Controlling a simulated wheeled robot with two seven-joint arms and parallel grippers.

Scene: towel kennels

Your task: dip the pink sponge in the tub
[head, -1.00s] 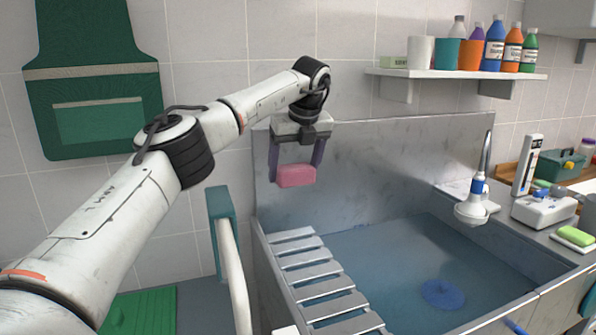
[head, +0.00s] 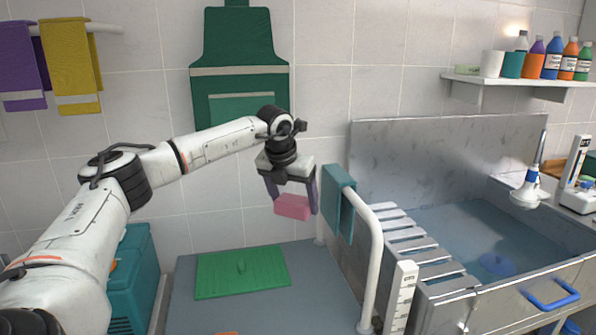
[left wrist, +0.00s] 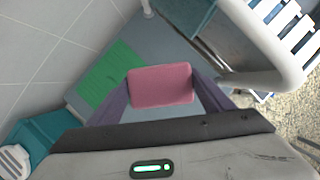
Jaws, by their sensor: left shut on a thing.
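The pink sponge (head: 292,207) is held between the fingers of my left gripper (head: 291,196), which is shut on it. The sponge hangs in the air to the left of the tub, above the grey surface with the green mat. In the left wrist view the sponge (left wrist: 160,85) sits between the two purple fingers. My right gripper is not in view.
A white rail (head: 375,250) with a teal towel (head: 339,205) stands between the sponge and the tub. A slatted rack (head: 415,245) covers the tub's left side. A green mat (head: 243,272) lies on the grey surface (head: 300,305). A shower head (head: 526,195) stands over the tub's right side.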

